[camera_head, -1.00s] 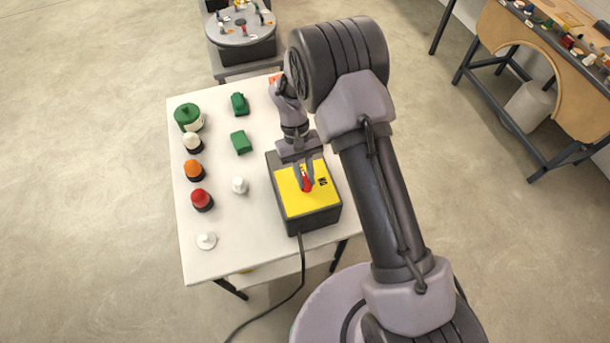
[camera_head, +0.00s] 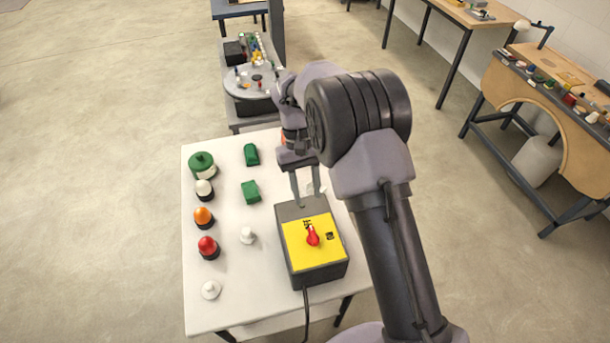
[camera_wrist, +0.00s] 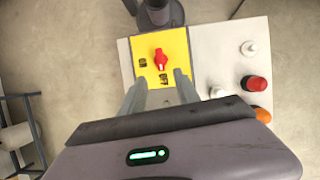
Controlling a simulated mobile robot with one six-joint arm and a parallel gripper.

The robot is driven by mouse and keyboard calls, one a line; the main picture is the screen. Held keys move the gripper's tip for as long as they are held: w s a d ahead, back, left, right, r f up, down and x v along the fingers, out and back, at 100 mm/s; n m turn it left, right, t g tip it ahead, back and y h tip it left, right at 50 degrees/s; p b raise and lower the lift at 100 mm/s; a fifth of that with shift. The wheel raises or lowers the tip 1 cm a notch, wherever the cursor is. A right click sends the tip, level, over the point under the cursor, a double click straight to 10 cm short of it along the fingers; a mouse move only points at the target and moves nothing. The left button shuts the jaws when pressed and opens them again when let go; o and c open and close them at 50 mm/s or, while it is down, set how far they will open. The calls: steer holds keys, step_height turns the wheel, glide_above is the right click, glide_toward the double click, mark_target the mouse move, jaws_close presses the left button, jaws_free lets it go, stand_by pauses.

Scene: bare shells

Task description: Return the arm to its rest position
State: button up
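My gripper (camera_head: 306,204) is open and empty. In the head view it hangs above the back part of a grey box with a yellow top, apart from the red knob (camera_head: 312,237). The yellow-topped box (camera_head: 318,277) stands at the right side of the white table (camera_head: 222,305). In the wrist view the two fingers (camera_wrist: 160,82) point toward the yellow panel (camera_wrist: 172,45), with the red knob (camera_wrist: 160,60) beyond and between their tips. My arm is bent over the table's right edge and hides part of it.
Red (camera_head: 207,247), orange (camera_head: 203,217) and white (camera_head: 204,189) domed pieces, a green round piece (camera_head: 202,164) and green blocks (camera_head: 251,191) stand on the left of the table. A round grey turntable (camera_head: 252,84) with small parts stands behind. A workbench (camera_head: 545,90) is at the right.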

steer(key=shift+v, duration=1.95)
